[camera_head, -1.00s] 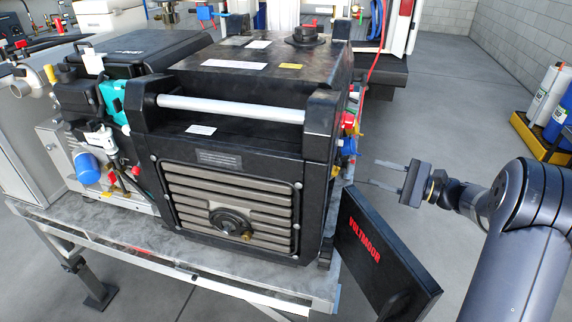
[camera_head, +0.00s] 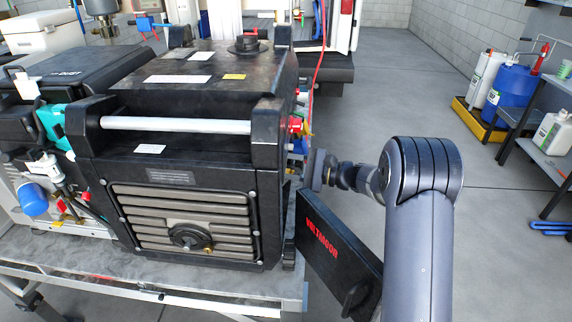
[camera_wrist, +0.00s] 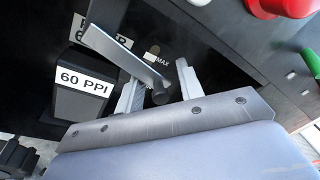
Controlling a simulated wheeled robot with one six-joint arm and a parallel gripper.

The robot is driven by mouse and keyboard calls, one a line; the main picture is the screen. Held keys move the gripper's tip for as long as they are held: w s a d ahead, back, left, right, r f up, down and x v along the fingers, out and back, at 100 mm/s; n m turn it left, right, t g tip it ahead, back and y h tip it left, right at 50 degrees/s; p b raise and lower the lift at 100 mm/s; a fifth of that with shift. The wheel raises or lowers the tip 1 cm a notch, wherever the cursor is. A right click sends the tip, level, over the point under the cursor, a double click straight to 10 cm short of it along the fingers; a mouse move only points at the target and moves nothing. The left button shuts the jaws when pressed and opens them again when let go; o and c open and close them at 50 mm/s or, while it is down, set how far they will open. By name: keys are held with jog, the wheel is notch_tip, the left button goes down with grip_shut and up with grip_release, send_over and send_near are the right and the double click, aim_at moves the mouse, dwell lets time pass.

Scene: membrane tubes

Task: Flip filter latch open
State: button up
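The black machine (camera_head: 190,185) stands on a metal table, and its right side faces my gripper (camera_head: 318,170). In the wrist view, a flat grey lever (camera_wrist: 128,55), which looks like the filter latch, slants down to the right in front of a dark panel. Its lower end is near a dark round knob (camera_wrist: 160,97). My gripper's two pale fingers (camera_wrist: 158,75) are apart, with the lever's lower end between them; I cannot tell whether they touch it. A black block labelled "60 PPI" (camera_wrist: 84,77) is left of the fingers. The latch is hidden in the head view.
An open black door panel with red lettering (camera_head: 340,250) stands out below my gripper. A red knob (camera_wrist: 288,6) and a green part (camera_wrist: 312,62) are at the right of the wrist view.

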jog(key=shift+c, duration=0.4)
grip_shut()
jog(key=shift+b, duration=0.6)
jog(key=shift+w+n+b, duration=0.1)
jog(key=shift+n+b, duration=0.3)
jog(key=shift+b, duration=0.2)
jog(key=shift+r+n+b, duration=0.4)
jog(key=shift+n+b, duration=0.2)
jog(key=shift+b, duration=0.45)
jog(key=shift+r+n+y+b, duration=0.3)
jog(key=shift+r+n+b, duration=0.2)
jog(key=shift+r+b, duration=0.2)
jog(key=shift+o, duration=0.4)
grip_release()
